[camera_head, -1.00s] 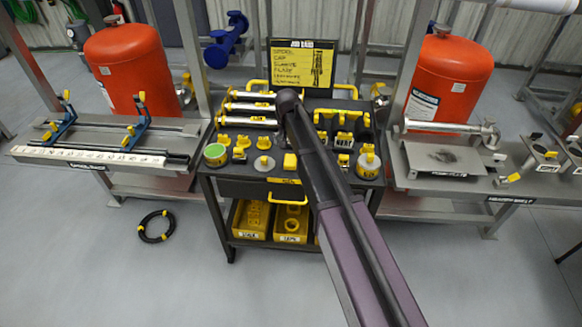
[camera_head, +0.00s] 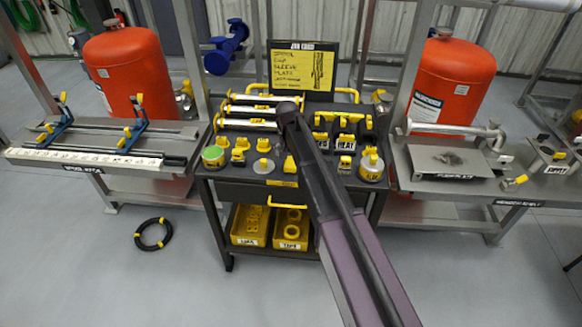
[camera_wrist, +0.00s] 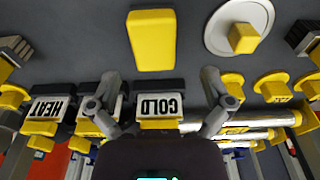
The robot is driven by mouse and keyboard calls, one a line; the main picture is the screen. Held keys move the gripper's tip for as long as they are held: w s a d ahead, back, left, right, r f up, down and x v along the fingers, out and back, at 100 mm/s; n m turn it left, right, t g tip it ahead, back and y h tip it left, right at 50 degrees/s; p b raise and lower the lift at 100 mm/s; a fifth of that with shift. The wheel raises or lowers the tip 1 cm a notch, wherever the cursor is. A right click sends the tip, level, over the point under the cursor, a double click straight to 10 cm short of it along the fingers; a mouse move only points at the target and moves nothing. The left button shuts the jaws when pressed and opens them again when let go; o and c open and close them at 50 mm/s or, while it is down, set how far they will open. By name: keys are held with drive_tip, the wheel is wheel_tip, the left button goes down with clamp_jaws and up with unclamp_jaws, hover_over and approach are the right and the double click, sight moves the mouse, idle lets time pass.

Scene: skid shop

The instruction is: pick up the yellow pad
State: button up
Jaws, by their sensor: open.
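The yellow pad, a plain rounded block, lies on the dark top of the cart (camera_head: 235,180). In the wrist view the pad (camera_wrist: 152,40) is at the top centre, beyond my fingertips. My gripper (camera_wrist: 160,78) is open with nothing between its fingers, apart from the pad. A block labelled COLD (camera_wrist: 160,105) shows between the fingers, farther below.
A white disc with a yellow knob (camera_wrist: 240,30) lies right of the pad. HEAT (camera_wrist: 50,108) and COLD blocks, a green-topped container (camera_head: 213,156) and yellow-ended tubes (camera_head: 250,111) crowd the cart top. A job board (camera_head: 303,66) stands behind. Some bare dark surface surrounds the pad.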

sight(291, 162)
drive_tip(key=shift+f, duration=0.1)
drive_tip(key=f+b, duration=0.3)
drive_tip(key=shift+d+f+b, duration=0.2)
drive_tip(key=shift+d+b, duration=0.1)
drive_tip(key=shift+d, duration=0.05)
drive_tip(key=shift+w+f+b, duration=0.15)
drive_tip(key=shift+f+b, duration=0.7)
drive_tip(key=shift+c, duration=0.2)
drive_tip(key=c, duration=1.1)
